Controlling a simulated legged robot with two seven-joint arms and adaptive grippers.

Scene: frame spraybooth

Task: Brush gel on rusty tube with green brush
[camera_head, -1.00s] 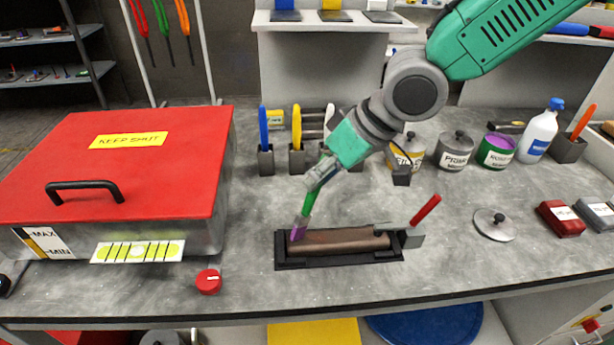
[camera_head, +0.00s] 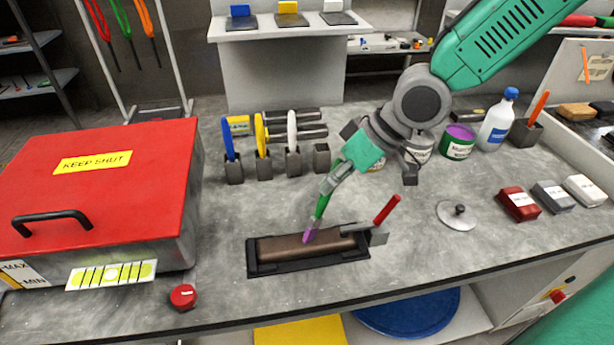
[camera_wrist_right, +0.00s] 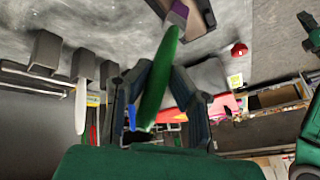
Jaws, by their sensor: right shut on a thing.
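The rusty brown tube (camera_head: 290,247) lies in a black tray (camera_head: 262,269) near the front of the bench. My right gripper (camera_head: 333,183) is shut on the green brush (camera_head: 322,206), above the tray. The brush slants down and its purple tip (camera_head: 309,236) meets the tube near the middle; whether it presses on it I cannot tell. In the right wrist view the green handle (camera_wrist_right: 160,85) sits between the two fingers, with the purple end (camera_wrist_right: 177,15) at the top. My left gripper is not in view.
A red-handled scraper (camera_head: 386,210) rests at the tray's right end. A red lidded box (camera_head: 100,180) stands left, with a red knob (camera_head: 183,296) in front. Brush holders (camera_head: 265,168) with blue, yellow and white brushes stand behind. A loose lid (camera_head: 458,214) and blocks (camera_head: 519,203) lie right.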

